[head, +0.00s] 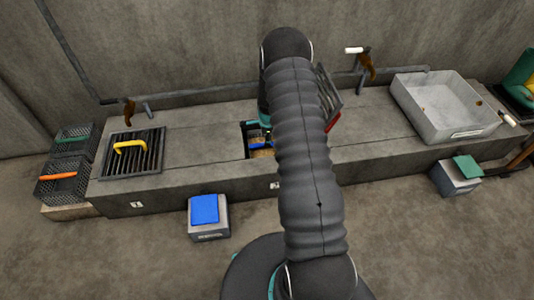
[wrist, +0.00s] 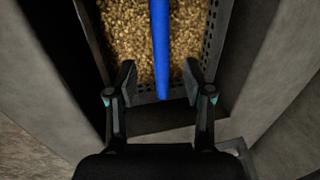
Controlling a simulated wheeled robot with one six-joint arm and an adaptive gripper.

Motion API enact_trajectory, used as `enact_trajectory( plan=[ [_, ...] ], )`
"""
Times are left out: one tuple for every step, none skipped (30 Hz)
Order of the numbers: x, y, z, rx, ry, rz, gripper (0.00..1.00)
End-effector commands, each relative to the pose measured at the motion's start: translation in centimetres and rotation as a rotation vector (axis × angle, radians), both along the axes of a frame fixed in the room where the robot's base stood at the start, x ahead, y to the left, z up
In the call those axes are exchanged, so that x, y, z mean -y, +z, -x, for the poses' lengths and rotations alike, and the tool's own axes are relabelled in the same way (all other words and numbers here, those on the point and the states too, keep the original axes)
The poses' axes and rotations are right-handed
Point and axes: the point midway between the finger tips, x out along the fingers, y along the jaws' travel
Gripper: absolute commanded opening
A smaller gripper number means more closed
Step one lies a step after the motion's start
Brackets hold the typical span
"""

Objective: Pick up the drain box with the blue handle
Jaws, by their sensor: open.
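The drain box (wrist: 208,42) is dark with perforated walls and is full of tan grain. Its blue handle (wrist: 160,42) runs lengthwise over the grain in the wrist view. The box sits in a slot in the concrete counter; in the head view a bit of the blue handle (head: 257,146) shows there. My gripper (wrist: 160,78) is open above the box's near end, with one finger on each side of the handle's near end. I see gaps between fingers and handle. In the head view my arm hides most of the gripper and part of the box.
A grate with a yellow handle (head: 131,145) lies at the counter's left. Dark baskets (head: 63,182) with orange and green handles stand beyond it. A metal basin (head: 442,108) is at the right. A box with a blue top (head: 207,218) stands on the floor.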

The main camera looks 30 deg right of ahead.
Motion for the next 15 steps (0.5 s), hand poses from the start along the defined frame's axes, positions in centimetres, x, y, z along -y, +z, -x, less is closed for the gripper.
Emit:
enact_trajectory(
  plan=[
    [0.0,-0.8,-0.1,-0.001,0.0,0.0,0.52],
    [0.1,-1.1,-0.2,-0.001,0.0,0.0,0.52],
    [0.1,-1.4,-0.3,0.001,0.0,0.0,0.52],
    [0.1,-1.6,-0.3,0.001,0.0,0.0,0.52],
    [0.1,-1.7,-0.4,0.001,0.0,0.0,0.52],
    [0.1,-1.9,-0.4,0.001,0.001,0.0,0.52],
    [0.1,-2.0,-0.4,0.001,0.001,0.0,0.52],
    [0.2,-2.1,-0.4,0.001,0.0,0.0,0.52],
    [0.2,-2.4,-0.4,0.0,0.0,0.0,0.52],
    [0.3,-2.7,-0.5,0.0,0.0,0.0,0.52],
    [0.4,-3.0,-0.5,0.0,0.0,0.0,0.52],
    [0.5,-3.5,-0.6,-0.001,0.0,0.0,0.52],
    [0.6,-4.0,-0.7,-0.001,0.0,0.0,0.52],
    [0.7,-4.4,-0.7,-0.001,0.0,0.0,0.52],
    [0.9,-4.9,-0.8,-0.001,0.0,0.0,0.52]
  ],
)
